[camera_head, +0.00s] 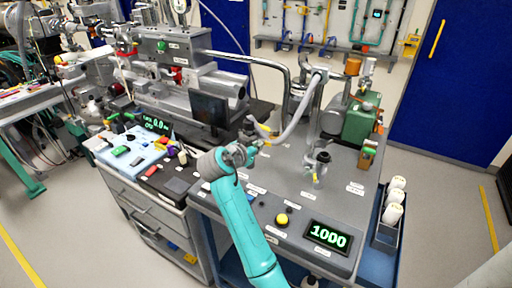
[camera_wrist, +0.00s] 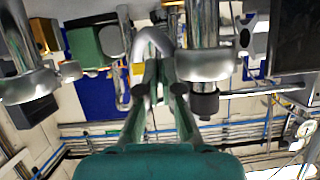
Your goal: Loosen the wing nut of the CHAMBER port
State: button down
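My gripper (camera_head: 256,139) is above the grey bench, at the lower end of a curved grey hose (camera_head: 296,122). In the wrist view its two green fingers (camera_wrist: 160,72) point up the picture with their tips close together. I cannot tell whether the tips hold anything. A steel flanged port (camera_wrist: 205,60) with a dark round knob (camera_wrist: 207,103) is just right of the fingers. Another steel flange (camera_wrist: 28,84) is at the left. I cannot make out the wing nut, and the labels are too small to tell which port is CHAMBER.
A dark monitor (camera_head: 209,110) stands left of my gripper. A small steel fitting (camera_head: 318,160) and a green pump (camera_head: 360,122) stand to the right. A display reading 1000 (camera_head: 327,236) and a yellow button (camera_head: 282,219) are at the bench front. White bottles (camera_head: 393,205) hang at the right side.

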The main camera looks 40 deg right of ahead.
jog(key=shift+d, duration=0.1)
jog(key=c, duration=1.4)
grip_release()
jog(key=shift+o, duration=0.2)
